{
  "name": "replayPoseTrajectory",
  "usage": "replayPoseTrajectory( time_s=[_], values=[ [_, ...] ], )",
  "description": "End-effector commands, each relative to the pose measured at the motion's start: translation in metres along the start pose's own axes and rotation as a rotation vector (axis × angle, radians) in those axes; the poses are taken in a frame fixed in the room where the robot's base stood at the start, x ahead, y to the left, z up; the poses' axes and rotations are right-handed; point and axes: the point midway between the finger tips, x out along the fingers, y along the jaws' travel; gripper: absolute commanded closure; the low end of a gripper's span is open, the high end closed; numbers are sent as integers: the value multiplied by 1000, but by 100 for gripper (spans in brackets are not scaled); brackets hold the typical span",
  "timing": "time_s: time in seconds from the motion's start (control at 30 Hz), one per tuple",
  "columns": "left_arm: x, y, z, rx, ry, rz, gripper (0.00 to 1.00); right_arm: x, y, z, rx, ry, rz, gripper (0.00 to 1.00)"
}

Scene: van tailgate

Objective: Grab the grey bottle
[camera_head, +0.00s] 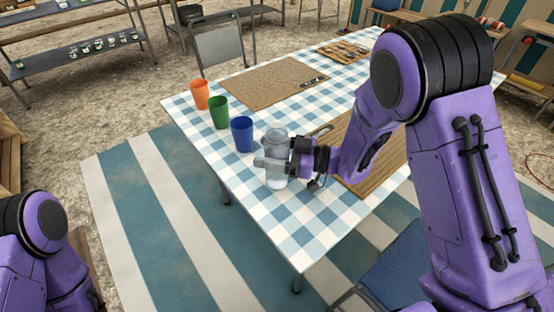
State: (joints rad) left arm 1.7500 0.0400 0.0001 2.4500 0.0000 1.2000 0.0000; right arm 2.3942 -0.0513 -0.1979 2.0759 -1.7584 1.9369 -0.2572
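The grey bottle (276,183) stands upright near the left edge of the checked table, with its lower part below my fingers. My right gripper (267,163) reaches it from the right at mid-height. A grey finger crosses in front of the bottle, and the other finger is hidden behind it. The fingers are around the bottle, but I cannot tell whether they press on it. My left arm shows at the lower left, and its gripper is out of view.
A blue cup (242,134), a green cup (218,112) and an orange cup (199,94) stand in a row beyond the bottle. Woven mats (262,84) lie on the table (300,215). A blue chair (398,268) stands at the front, a grey chair (220,47) behind.

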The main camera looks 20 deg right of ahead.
Motion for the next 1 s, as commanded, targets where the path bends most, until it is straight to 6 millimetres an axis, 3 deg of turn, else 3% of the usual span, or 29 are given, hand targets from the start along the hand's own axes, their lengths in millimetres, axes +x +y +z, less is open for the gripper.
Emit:
replayPoseTrajectory(
  time_s=[0.47, 0.77, 1.0],
  values=[
    [-1, 0, 0, 0, 0, 0, 9, 0, 0, -6, 0, 2, 0, 78],
    [-5, 0, -2, 0, 0, 0, 9, 0, 0, -34, -3, 1, 0, 78],
    [-6, 0, -2, 0, 0, 0, 9, -24, 6, -61, -2, 3, 1, 78]
  ],
)
